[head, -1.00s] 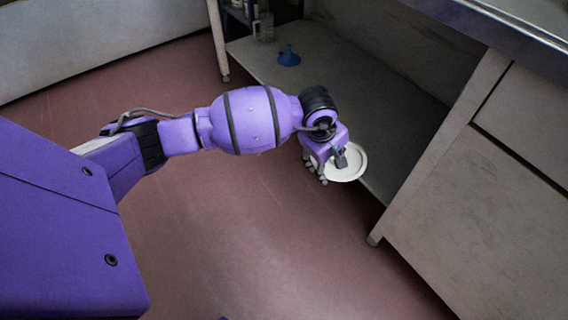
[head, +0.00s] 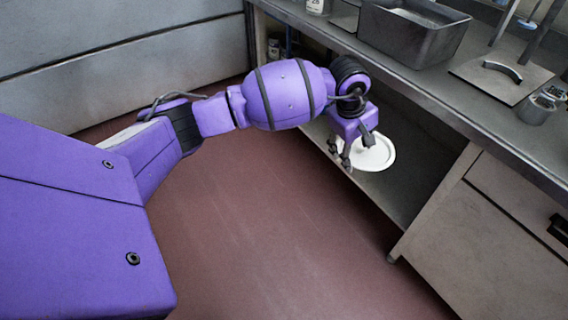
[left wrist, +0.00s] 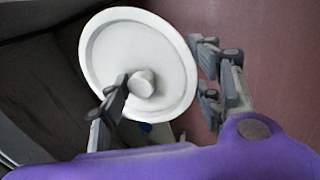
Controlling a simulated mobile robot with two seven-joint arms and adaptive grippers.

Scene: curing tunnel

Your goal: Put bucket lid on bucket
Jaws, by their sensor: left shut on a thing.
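The white round bucket lid (head: 378,155), with a raised rim and a central knob, is at the opening under the counter. In the left wrist view, the lid (left wrist: 112,50) shows its knob side. My left gripper (head: 355,154) is shut on the lid. In the left wrist view, one finger of the gripper (left wrist: 160,88) lies over the lid's face by the knob and the other is past its rim. The exact contact is unclear. I cannot make out a bucket. My right gripper is not in view.
The counter (head: 385,82) carries a grey bin (head: 412,38), a square plate with a handle (head: 500,80) and a metal cup (head: 537,109). The lower shelf (head: 400,192) is behind the lid. Drawers (head: 480,235) stand to the right. The reddish floor (head: 280,230) is clear.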

